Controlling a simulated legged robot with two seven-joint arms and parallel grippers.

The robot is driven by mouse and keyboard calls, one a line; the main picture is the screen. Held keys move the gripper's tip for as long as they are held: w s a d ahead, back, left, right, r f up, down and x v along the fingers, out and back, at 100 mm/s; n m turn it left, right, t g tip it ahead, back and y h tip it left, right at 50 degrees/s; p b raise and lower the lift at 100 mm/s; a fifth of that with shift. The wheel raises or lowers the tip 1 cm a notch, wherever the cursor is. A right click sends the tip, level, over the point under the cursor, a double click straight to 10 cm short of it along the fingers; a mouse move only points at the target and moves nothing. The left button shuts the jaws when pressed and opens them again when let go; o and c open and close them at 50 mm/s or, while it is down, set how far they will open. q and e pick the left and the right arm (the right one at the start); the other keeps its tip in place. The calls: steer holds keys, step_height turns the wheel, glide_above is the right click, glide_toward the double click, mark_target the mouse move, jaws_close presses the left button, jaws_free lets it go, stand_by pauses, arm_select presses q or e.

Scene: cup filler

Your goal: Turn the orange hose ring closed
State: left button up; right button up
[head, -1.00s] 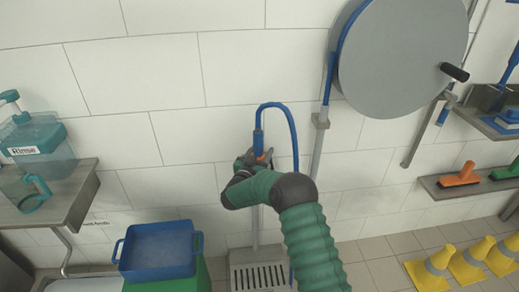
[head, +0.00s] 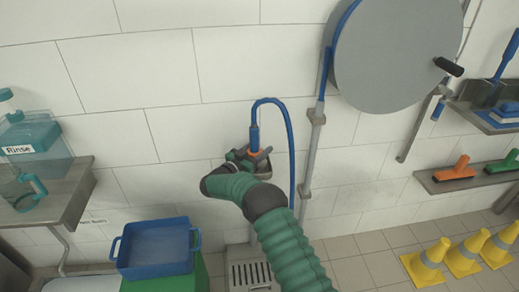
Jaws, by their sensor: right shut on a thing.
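The blue hose (head: 290,150) loops up and over in front of the tiled wall, and its blue end fitting (head: 254,136) points down. The orange hose ring (head: 256,152) shows as a small orange patch just below that fitting. My right gripper (head: 252,158) is at the ring, shut on it, with the fingers hiding most of it. How far the ring is turned cannot be seen. My left gripper is not in view.
A grey hose reel disc (head: 395,50) hangs on the wall at upper right. A blue tray (head: 155,250) stands at lower left, near a shelf with a Rinse bottle (head: 38,150). A floor drain grate (head: 250,276) lies below. Yellow cones (head: 428,262) stand at right.

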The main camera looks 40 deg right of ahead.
steer(key=o, duration=1.4)
steer(key=shift+c, duration=0.2)
steer(key=p+v, duration=0.2)
steer(key=v, duration=1.5)
steer(key=shift+p, duration=0.3)
steer(key=shift+w, duration=0.1)
